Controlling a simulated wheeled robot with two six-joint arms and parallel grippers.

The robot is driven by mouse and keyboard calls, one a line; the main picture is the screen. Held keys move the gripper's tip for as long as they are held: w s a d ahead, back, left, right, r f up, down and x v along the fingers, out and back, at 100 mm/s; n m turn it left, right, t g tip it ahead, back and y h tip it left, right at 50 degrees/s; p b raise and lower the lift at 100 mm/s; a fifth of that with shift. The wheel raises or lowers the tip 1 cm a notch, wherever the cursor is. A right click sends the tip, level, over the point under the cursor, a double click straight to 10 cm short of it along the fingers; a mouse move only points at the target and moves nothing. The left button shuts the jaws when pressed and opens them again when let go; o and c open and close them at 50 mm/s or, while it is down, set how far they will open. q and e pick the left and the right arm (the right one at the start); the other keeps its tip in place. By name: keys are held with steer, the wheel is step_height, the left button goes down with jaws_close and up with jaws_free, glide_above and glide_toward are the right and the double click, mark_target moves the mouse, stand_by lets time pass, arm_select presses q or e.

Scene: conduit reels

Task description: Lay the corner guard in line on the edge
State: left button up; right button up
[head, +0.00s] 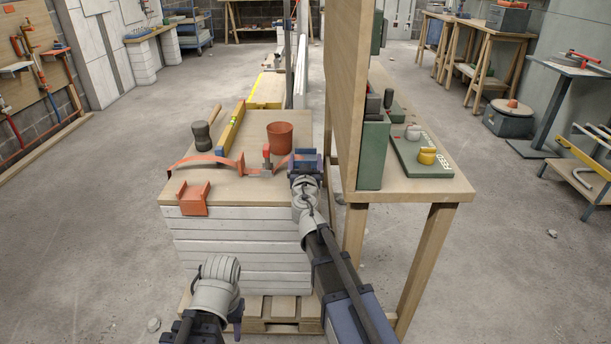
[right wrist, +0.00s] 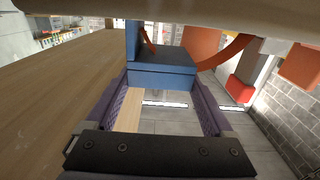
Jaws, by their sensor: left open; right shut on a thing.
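A blue L-shaped corner guard (right wrist: 160,72) sits between the fingers of my right gripper (right wrist: 155,105). In the head view the guard (head: 303,156) is at the right front corner of the stack's wooden top (head: 240,190); I cannot tell whether it touches the edge. An orange corner guard (head: 193,198) sits over the front edge at the left. An orange strap (head: 200,161) arches over the top to a red-handled buckle (head: 267,157), close to my right gripper (head: 304,172). My left gripper (head: 205,333) is open and empty, low in front of the stack.
A tall wooden panel (head: 342,90) stands close right of my right gripper. Behind it, a bench (head: 430,188) holds a green plate (head: 420,155). An orange pot (head: 280,137), a mallet (head: 202,134) and a yellow level (head: 232,125) are on the stack top. Open floor lies left.

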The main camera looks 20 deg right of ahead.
steer(key=shift+f+b, duration=1.6)
steer(key=shift+f, duration=0.4)
steer(key=shift+f, duration=0.25)
steer(key=o, duration=1.1)
steer(key=shift+r, duration=0.1)
